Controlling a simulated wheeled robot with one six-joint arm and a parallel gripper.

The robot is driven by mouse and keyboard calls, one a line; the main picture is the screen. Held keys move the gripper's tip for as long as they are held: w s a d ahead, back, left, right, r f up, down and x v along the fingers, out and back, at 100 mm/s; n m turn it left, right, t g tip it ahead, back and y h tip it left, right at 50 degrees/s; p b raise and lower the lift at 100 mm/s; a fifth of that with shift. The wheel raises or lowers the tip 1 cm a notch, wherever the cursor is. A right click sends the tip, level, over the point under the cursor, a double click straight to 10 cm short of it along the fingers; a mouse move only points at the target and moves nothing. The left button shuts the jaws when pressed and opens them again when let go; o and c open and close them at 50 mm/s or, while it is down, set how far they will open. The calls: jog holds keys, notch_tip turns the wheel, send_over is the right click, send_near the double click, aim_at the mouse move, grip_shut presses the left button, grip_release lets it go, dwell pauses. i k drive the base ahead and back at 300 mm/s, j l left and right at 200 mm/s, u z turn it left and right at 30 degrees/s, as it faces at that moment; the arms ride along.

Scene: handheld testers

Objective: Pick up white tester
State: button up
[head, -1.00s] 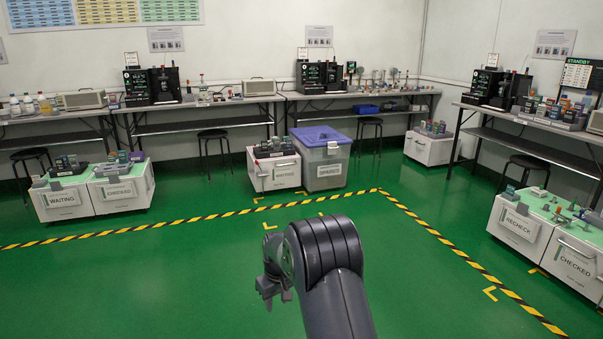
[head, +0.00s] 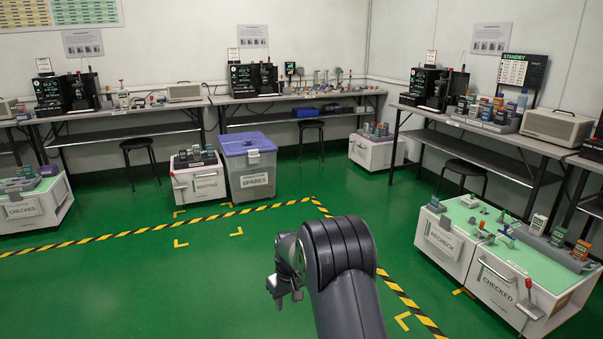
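A small white handheld tester (head: 538,224) stands upright on the green top of the right-hand CHECKED cart (head: 508,291). A pale device (head: 434,203) sits at the left end of the RECHECK cart (head: 438,246); it is too small to tell if it is a tester. Orange and teal testers (head: 581,250) stand in a grey holder to the right of the white one. My gripper (head: 285,297) hangs over open floor at lower centre, far left of these carts. Nothing shows in it, and its finger gap is unclear.
A SPARES bin (head: 249,172) with a purple lid and a WAITING cart (head: 195,180) stand at the back. Benches (head: 300,95) line the walls. A stool (head: 463,173) is under the right bench. Striped tape (head: 150,228) marks the floor. The green floor (head: 150,290) is clear.

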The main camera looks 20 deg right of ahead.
aim_at(538, 224)
jog(key=i+l, duration=0.1)
jog(key=l, duration=0.65)
jog(key=l+z, duration=0.1)
jog(key=l, duration=0.6)
jog(key=i+l, duration=0.2)
jog(key=l, duration=0.55)
jog(key=i+l+z, duration=0.1)
jog(key=l, duration=0.6)
jog(key=i+l, duration=0.15)
jog(key=l, duration=0.6)
jog(key=i+l+z, duration=0.1)
jog(key=l, duration=0.6)
jog(key=i+l, duration=0.2)
jog(key=l, duration=0.5)
jog(key=i+l+z, duration=0.1)
jog(key=l, duration=0.6)
